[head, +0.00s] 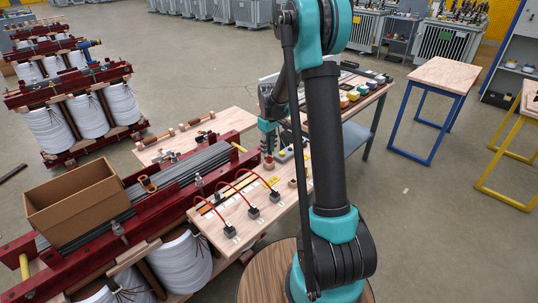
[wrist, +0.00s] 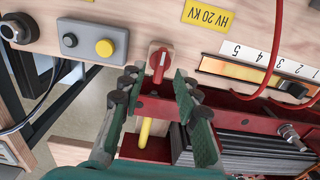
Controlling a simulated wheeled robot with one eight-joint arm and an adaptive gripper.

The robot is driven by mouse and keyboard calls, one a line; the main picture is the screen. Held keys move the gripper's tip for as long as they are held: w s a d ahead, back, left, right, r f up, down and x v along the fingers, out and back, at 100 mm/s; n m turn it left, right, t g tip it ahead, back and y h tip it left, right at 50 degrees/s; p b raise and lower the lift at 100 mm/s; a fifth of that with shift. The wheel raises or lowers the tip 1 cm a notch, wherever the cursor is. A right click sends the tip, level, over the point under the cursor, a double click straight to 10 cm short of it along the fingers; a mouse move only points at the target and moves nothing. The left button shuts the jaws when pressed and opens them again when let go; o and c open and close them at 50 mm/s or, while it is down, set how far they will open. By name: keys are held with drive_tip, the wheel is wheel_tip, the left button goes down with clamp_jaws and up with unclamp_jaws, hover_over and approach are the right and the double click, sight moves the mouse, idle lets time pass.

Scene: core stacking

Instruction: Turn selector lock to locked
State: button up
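The selector lock, a red rotary knob (wrist: 159,62), sits at the edge of a wooden board in the wrist view. Its grip points roughly up and down in the picture. My gripper (wrist: 158,86) is open and empty, with one finger on each side just short of the knob; I cannot tell whether either touches it. In the head view my gripper (head: 268,127) hangs above the small red knob (head: 269,163) at the corner of the wooden board (head: 236,207). Any lock marking is too small to read.
A grey box with a yellow button (wrist: 104,47) and a grey button lies left of the knob in the wrist view. Red cables (head: 230,190) arch over the board. An "HV 20 KV" label (wrist: 209,14) is near. A cardboard box (head: 75,203) stands on the red-framed core.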

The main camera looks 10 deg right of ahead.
sight(269, 155)
drive_tip(key=shift+f, duration=1.65)
clamp_jaws()
